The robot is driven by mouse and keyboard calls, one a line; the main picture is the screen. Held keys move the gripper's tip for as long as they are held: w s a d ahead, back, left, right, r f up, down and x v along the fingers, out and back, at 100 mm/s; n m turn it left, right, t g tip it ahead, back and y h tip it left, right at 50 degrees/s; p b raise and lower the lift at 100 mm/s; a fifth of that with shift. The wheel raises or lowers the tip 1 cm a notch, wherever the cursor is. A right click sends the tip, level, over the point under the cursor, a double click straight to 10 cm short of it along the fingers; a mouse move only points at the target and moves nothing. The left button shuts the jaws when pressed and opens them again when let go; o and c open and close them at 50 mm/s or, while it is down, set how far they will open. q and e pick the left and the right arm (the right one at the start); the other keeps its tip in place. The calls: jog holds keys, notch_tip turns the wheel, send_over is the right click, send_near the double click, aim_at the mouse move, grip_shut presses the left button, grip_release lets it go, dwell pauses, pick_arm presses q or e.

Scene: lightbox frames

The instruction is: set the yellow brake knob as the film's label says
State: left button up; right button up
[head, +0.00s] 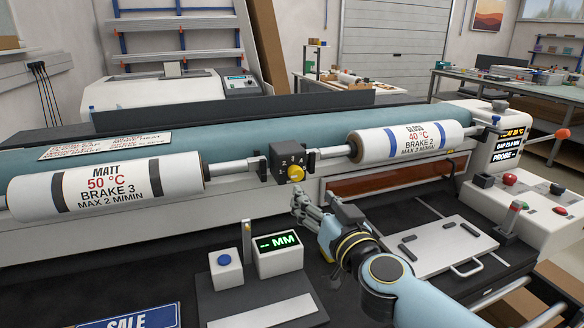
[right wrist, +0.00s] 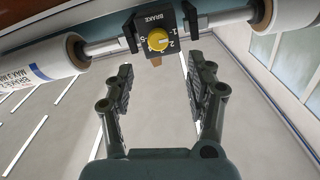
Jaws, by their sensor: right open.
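The yellow brake knob (head: 296,173) sits on a dark box (head: 287,158) between two film rolls. In the right wrist view the knob (right wrist: 158,40) is on a dark face with white numbers and the word BRAKE; its pointer setting is too small to tell. The left roll (head: 105,186) reads MATT, 50 °C, BRAKE 3, MAX 2 M/MIN. The right roll (head: 405,141) reads GLOSS, 40 °C, BRAKE 2. My right gripper (head: 308,200) is open and empty, just below the knob and apart from it; its fingers (right wrist: 160,75) spread below the knob in the wrist view. My left gripper is out of view.
A small display reading MM (head: 279,255) and a blue-button box (head: 226,270) stand below the knob. A white plate with a handle (head: 440,245) lies right of my arm. A control panel (head: 525,195) with a red button is at the right.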

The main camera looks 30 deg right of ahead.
aim_at(298, 176)
jog(key=b+x, duration=0.1)
jog(key=x, duration=0.8)
jog(key=shift+w+d, duration=0.2)
jog(key=shift+w, duration=0.15)
jog(key=shift+w+d, duration=0.15)
jog(key=shift+w, duration=0.05)
grip_shut()
jog(key=m+p, duration=0.1)
jog(key=m, duration=0.2)
jog(key=shift+m, duration=0.3)
jog(key=shift+m+p, duration=0.45)
jog(key=shift+m, duration=2.15)
